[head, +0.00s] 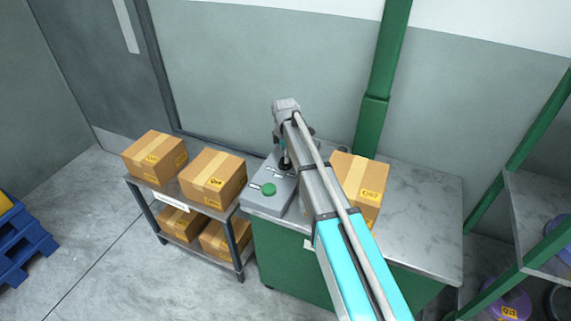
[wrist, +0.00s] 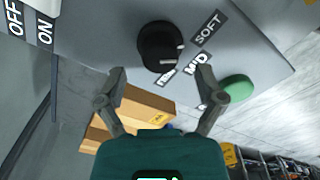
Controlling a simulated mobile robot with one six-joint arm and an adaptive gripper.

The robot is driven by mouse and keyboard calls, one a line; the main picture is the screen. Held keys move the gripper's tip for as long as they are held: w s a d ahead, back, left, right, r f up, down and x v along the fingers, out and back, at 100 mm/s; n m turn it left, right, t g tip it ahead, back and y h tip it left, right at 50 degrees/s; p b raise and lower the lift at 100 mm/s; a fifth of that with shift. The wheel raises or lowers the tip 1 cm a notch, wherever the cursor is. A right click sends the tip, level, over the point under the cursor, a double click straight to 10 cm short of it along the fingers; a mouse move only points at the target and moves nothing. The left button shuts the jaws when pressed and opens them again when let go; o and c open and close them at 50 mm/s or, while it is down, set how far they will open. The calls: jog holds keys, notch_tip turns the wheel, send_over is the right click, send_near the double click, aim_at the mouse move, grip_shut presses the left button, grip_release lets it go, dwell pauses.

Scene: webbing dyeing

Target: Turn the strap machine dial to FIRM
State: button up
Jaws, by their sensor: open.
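The strap machine (head: 255,200) is a grey box on the marble-topped green cabinet. Its black round dial (wrist: 160,46) shows in the wrist view, with light marks on its lower right side; I cannot tell exactly which label it points to. The SOFT label (wrist: 207,28) and MID label (wrist: 195,64) are readable. A third label (wrist: 166,75) below the dial is partly cut off and hard to read. My gripper (wrist: 162,78) is open and empty, its fingertips apart on either side just below the dial in the picture. In the head view my arm partly hides the dial area.
A green button (head: 268,189) sits on the machine's front. OFF and ON labels (wrist: 44,32) lie left of the dial. A box (head: 360,185) stands right of my arm on the marble top (head: 425,205). A rack with boxes (head: 215,180) stands at left.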

jog(key=shift+f+b, duration=1)
jog(key=shift+f, duration=0.35)
jog(key=c, duration=1.2)
jog(key=shift+o, duration=0.2)
